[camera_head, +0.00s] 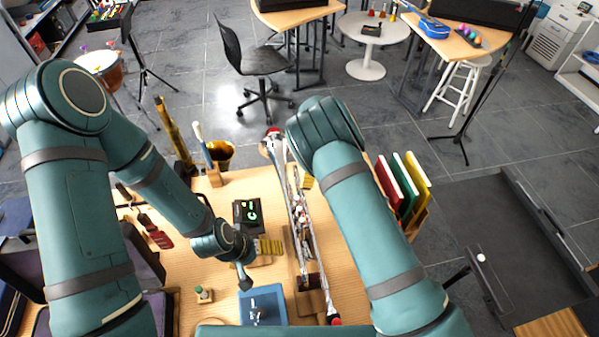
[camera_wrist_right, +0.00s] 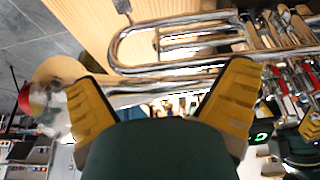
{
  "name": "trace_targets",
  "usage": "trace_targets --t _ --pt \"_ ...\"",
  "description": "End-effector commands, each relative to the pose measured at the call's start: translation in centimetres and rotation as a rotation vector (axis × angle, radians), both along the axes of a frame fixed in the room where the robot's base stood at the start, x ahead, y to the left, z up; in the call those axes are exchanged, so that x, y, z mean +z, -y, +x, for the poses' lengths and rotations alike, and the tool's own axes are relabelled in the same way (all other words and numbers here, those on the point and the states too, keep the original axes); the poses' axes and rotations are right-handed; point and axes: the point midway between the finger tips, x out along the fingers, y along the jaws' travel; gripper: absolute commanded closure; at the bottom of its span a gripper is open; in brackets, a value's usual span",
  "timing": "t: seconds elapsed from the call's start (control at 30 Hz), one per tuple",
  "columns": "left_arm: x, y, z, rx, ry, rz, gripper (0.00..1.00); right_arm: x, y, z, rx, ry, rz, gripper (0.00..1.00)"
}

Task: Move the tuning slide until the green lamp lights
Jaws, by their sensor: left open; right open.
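A long silver brass instrument (camera_head: 300,225) lies lengthwise on the wooden table, partly hidden by my right arm. In the right wrist view its bright U-shaped tube bend (camera_wrist_right: 118,48), which looks like the tuning slide, lies beyond the fingertips. My right gripper (camera_wrist_right: 163,78) has its yellow fingers spread wide, with the tubes across the gap; I cannot tell whether they touch. It is hidden in the head view. A small black box (camera_head: 247,213) shows a glowing green mark, also seen in the right wrist view (camera_wrist_right: 262,136). My left gripper (camera_head: 243,277) is small and dark, above the table by a blue tray.
The blue tray (camera_head: 263,305) lies at the table's front, beside a small green-topped bottle (camera_head: 204,294). Yellow blocks (camera_head: 268,246) lie near the instrument. Upright red, green and yellow books (camera_head: 405,185) stand at the right edge. A brown cup (camera_head: 221,154) stands at the back.

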Motion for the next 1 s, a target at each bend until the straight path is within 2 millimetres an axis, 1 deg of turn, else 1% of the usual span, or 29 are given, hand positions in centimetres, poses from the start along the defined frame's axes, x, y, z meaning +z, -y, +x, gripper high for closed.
trace_targets --t 0.13,0.37,0.4,0.47,0.5,0.57,0.6,0.63,0.67,0.7,1.0 --pt "0.05 0.00 0.01 0.000 0.000 0.000 0.00 -0.62 -0.25 -0.07 0.000 -0.001 0.000 0.00" --pt "0.03 0.00 0.01 0.000 0.000 0.000 0.00 -0.67 -0.28 -0.07 0.000 0.000 0.000 0.00" --pt "0.03 0.00 0.01 0.000 0.000 0.000 0.00 -0.66 -0.28 -0.06 0.000 0.000 0.000 0.04" --pt "0.03 0.00 0.01 0.000 0.000 0.000 0.00 -0.65 -0.28 -0.06 0.000 0.000 0.000 0.25" --pt "0.03 0.00 0.01 0.000 0.000 0.000 0.00 -0.65 -0.28 -0.05 0.000 0.000 0.000 0.39" --pt "0.03 0.00 0.01 0.000 0.000 0.000 0.00 -0.65 -0.29 -0.05 0.000 0.001 0.000 0.60" --pt "0.03 0.00 0.01 0.000 0.000 0.000 0.00 -0.66 -0.29 -0.03 0.000 0.001 0.000 0.74" --pt "0.03 0.00 0.01 0.000 0.000 0.000 0.00 -0.65 -0.31 -0.02 -0.001 0.002 0.000 0.79" --pt "0.03 0.00 0.01 0.000 0.000 0.000 0.00 -0.66 -0.32 -0.02 0.000 0.002 0.000 0.87" --pt "0.03 0.00 0.00 0.000 0.000 0.000 0.00 -0.67 -0.33 -0.04 0.001 0.001 0.000 1.00" --pt "-0.05 0.00 0.01 0.000 0.000 0.000 0.00 -0.90 -0.38 0.02 0.001 -0.003 0.000 1.00"
